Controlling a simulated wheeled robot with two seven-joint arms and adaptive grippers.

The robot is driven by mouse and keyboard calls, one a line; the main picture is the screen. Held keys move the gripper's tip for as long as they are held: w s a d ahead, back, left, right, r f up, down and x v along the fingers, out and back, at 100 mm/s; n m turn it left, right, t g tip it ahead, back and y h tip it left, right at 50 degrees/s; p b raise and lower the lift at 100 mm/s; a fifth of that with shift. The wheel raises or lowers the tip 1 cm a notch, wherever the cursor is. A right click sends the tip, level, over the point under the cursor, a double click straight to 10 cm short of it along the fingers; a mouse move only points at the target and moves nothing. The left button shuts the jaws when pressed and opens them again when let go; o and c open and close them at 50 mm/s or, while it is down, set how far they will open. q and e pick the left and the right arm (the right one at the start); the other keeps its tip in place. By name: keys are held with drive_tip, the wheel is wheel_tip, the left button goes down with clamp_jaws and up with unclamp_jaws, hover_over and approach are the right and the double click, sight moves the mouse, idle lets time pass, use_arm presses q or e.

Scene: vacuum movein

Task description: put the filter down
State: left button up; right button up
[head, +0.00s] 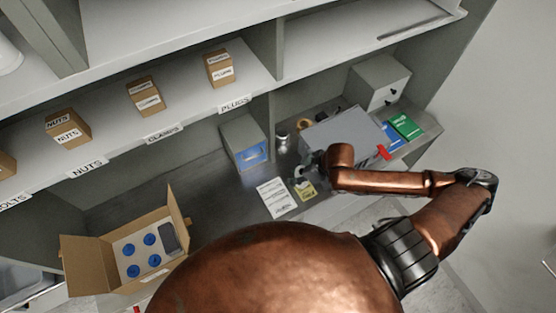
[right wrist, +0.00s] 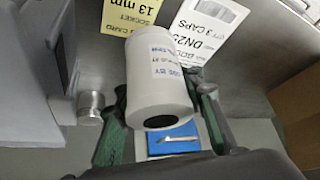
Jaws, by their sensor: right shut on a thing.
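The filter, a white cylinder with blue lettering and a dark round end, fills the middle of the right wrist view (right wrist: 158,85). My right gripper (right wrist: 160,122) is shut on it, with a green-padded finger on each side. I cannot tell whether the filter touches the worktop. My left gripper is not in view.
A white sheet (head: 275,197) and a yellow card (head: 305,189) lie close by. A grey bin with a blue label (head: 243,142), a metal cylinder (head: 282,142) and a large grey box (head: 345,137) stand around. An open carton (head: 90,259) is at left.

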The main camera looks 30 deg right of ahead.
drive_tip(key=p, duration=0.1)
hover_over(275, 160)
drive_tip(key=s, duration=0.2)
drive_tip(key=shift+w+d+r, duration=0.15)
drive_tip(key=shift+d, duration=0.2)
wheel_tip(275, 160, down, 2)
drive_tip(key=shift+f, duration=0.25)
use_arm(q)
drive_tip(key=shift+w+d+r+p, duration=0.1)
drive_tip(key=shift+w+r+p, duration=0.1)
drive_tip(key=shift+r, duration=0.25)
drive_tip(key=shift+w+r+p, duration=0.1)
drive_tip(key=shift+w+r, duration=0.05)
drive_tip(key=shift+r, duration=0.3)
use_arm(e)
drive_tip(key=shift+w+f, duration=0.15)
drive_tip(key=shift+f, duration=1.05)
drive_tip(key=shift+w+f, duration=0.1)
drive_tip(key=shift+f, duration=1.1)
drive_tip(key=o, duration=1.3)
drive_tip(key=shift+o, duration=0.2)
